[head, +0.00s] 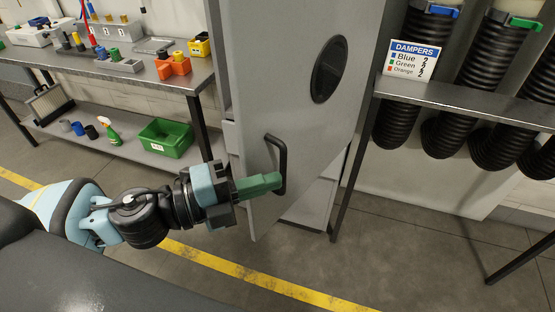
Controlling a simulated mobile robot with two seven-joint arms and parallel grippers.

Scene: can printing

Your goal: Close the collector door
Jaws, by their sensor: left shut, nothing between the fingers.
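The collector door (270,90) is a tall grey panel with a dark oval window (328,69) and a black handle (283,160). It stands ajar, swung out from the grey cabinet (313,203), whose lower part shows behind it. My left gripper (279,183) reaches in from the left. Its green fingers are shut and empty, with their tips at the lower part of the handle. I cannot tell whether they touch it. My right gripper is not in view.
A metal workbench (183,78) with colored parts stands at the left, with a green crate (165,138) on its lower shelf. At the right, a metal shelf (470,102) carries black hoses and a dampers sign (412,60). Floor in front is clear, with a yellow line (255,279).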

